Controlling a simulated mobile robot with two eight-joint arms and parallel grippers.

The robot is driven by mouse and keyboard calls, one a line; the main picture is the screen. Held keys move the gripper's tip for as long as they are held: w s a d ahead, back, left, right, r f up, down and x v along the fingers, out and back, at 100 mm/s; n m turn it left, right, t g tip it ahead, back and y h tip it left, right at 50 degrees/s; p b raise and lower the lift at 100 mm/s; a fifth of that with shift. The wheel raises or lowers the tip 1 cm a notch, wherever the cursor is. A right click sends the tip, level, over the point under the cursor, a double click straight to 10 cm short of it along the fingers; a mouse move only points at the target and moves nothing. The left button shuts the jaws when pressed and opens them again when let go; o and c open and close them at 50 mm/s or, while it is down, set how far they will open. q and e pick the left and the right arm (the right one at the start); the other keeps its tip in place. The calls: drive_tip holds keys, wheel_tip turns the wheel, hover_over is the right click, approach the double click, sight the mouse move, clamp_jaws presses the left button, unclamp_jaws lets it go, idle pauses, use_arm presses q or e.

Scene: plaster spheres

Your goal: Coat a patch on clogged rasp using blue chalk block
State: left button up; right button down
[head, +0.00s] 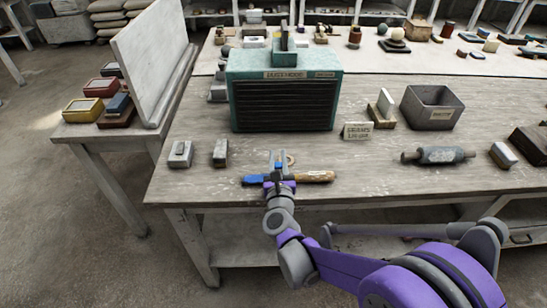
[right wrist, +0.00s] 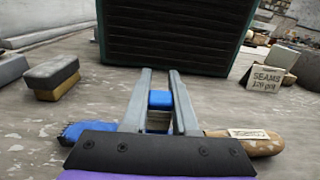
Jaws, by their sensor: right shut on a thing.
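My right gripper (head: 278,160) is over the front of the workbench, its fingers pointing toward the teal cabinet. In the right wrist view its two fingers (right wrist: 160,90) are shut on a small blue chalk block (right wrist: 160,99), with a pale part under the blue. The rasp lies crosswise beneath the gripper; its blue-covered end (head: 253,179) is at left and its wooden handle (head: 317,176) at right. The handle (right wrist: 250,141) bears a pale label. The gripper hides the rasp's middle. I cannot tell whether the block touches the rasp. My left gripper is not in view.
A teal cabinet (head: 283,95) with a dark slatted front stands behind the gripper. Two small blocks (head: 180,153) (head: 220,153) sit at left. A label card (head: 357,131), grey bin (head: 432,108) and grey roller (head: 438,156) are at right. Bare bench top lies between them.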

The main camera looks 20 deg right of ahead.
drive_tip(key=shift+s+d, duration=0.2)
drive_tip(key=shift+d, duration=0.35)
drive_tip(key=shift+a, duration=0.1)
drive_tip(key=shift+w+a+r+p, duration=0.25)
drive_tip(key=shift+a+r, duration=0.1)
drive_tip(key=shift+a, duration=0.15)
drive_tip(key=shift+w+a+r+p, duration=0.1)
drive_tip(key=shift+a+r+p, duration=0.15)
drive_tip(key=shift+a, duration=0.2)
drive_tip(key=shift+f+b, duration=0.6)
drive_tip(key=shift+f, duration=0.05)
drive_tip(key=shift+w+a, duration=0.25)
drive_tip(key=shift+a, duration=0.65)
